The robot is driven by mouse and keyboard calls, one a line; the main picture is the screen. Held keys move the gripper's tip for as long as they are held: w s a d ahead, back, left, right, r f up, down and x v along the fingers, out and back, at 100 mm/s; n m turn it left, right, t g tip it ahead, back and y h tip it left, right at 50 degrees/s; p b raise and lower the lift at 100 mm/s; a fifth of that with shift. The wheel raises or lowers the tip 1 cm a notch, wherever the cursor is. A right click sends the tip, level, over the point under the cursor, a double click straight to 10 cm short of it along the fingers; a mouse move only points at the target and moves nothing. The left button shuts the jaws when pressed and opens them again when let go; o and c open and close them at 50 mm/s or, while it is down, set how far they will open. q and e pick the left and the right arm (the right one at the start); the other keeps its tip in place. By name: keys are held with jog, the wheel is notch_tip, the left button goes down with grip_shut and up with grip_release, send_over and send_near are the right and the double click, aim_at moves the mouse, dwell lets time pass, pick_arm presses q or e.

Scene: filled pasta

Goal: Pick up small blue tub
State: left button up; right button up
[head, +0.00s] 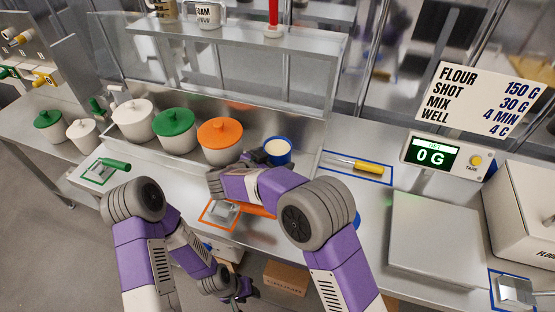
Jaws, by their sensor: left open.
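The small blue tub (277,152) stands on the counter near the middle of the head view, to the right of the orange-lidded pot. It has a blue rim and a pale top or contents. My right forearm crosses just in front of it and covers its lower front. My left gripper (247,294) is open and empty, low in front of the counter and far from the tub.
White pots with green (174,130) and orange (220,140) lids line the back left. A yellow-handled tool (355,165) lies in a blue outline. A scale (436,240) stands at right. An orange-outlined tool (221,213) lies beside my right arm.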

jog(key=c, duration=1)
